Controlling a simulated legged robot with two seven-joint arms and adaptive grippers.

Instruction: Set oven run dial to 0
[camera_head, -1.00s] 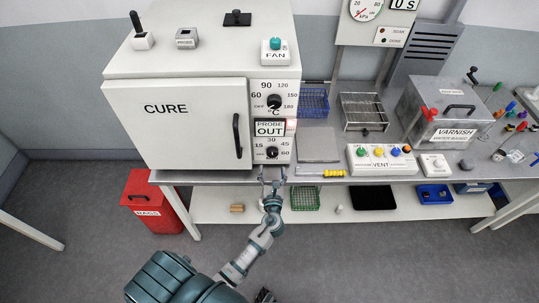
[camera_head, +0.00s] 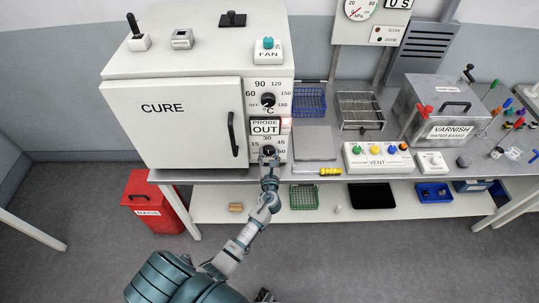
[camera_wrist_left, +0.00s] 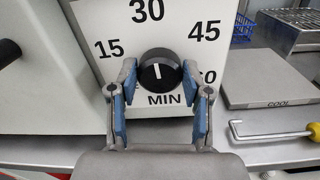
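The oven (camera_head: 170,120), marked CURE, stands at the left of the bench with its door shut. Its run dial (camera_head: 268,151) is a black knob with a white line, low on the oven's right panel. In the left wrist view the dial (camera_wrist_left: 158,71) has 15, 30, 45 and 60 around it and MIN below. Its white line points almost straight up, near 30. My left gripper (camera_wrist_left: 162,95) is open, with its blue-padded fingers on either side of the dial's lower part. In the head view the left gripper (camera_head: 268,160) is just below the dial. My right gripper is not in view.
The temperature dial (camera_head: 268,100) is above the PROBE OUT sign (camera_head: 266,127). A grey plate (camera_head: 314,143) and a yellow-handled tool (camera_head: 330,171) lie to the right of the oven. The VENT box (camera_head: 378,157) is further right.

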